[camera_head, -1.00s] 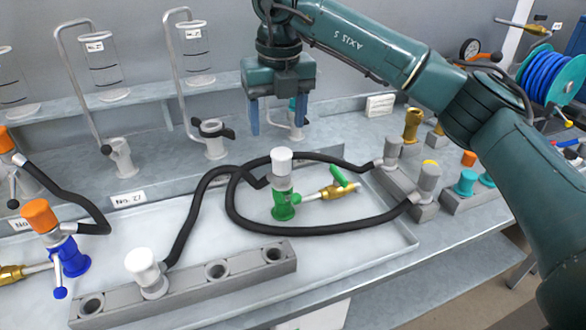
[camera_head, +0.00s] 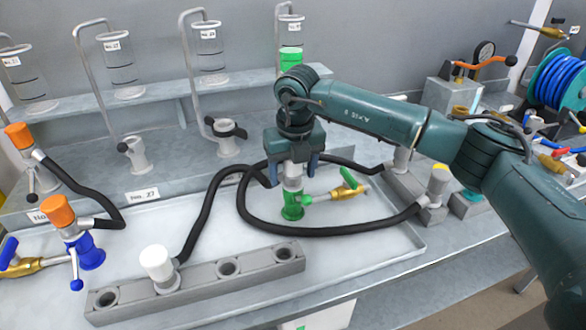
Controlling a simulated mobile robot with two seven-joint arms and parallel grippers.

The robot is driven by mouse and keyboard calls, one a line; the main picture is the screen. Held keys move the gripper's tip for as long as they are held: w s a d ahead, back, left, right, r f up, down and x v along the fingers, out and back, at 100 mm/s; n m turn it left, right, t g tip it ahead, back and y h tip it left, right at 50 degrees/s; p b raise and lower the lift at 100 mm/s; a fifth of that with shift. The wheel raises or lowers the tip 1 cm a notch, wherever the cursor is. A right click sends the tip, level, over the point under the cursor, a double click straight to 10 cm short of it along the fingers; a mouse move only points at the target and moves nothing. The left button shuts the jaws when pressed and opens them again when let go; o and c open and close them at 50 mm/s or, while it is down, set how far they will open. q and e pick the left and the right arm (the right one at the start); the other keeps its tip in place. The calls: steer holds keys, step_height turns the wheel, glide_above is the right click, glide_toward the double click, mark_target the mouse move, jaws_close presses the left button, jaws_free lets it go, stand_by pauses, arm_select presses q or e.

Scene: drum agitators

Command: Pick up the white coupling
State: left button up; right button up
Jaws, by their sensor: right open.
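My right gripper (camera_head: 292,172) comes down from above in the middle of the tray. It is open, its two blue fingers on either side of a pale fitting (camera_head: 292,184) in the green base (camera_head: 292,208). The gripper body hides the top of this fitting, which was white-capped earlier. I cannot tell if the fingers touch it. Another white-capped coupling (camera_head: 156,264) stands in the long grey block (camera_head: 200,285) at the front left, with a black hose (camera_head: 200,215) on it. My left gripper is not in view.
A green-handled brass valve (camera_head: 345,190) sticks out right of the green base. Black hose loops around that base. A blue fitting with an orange cap (camera_head: 58,212) stands at left. A yellow-topped coupling (camera_head: 439,178) stands at right. The front block has several open sockets.

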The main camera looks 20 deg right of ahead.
steer(key=shift+c, duration=0.2)
steer(key=c, duration=1.2)
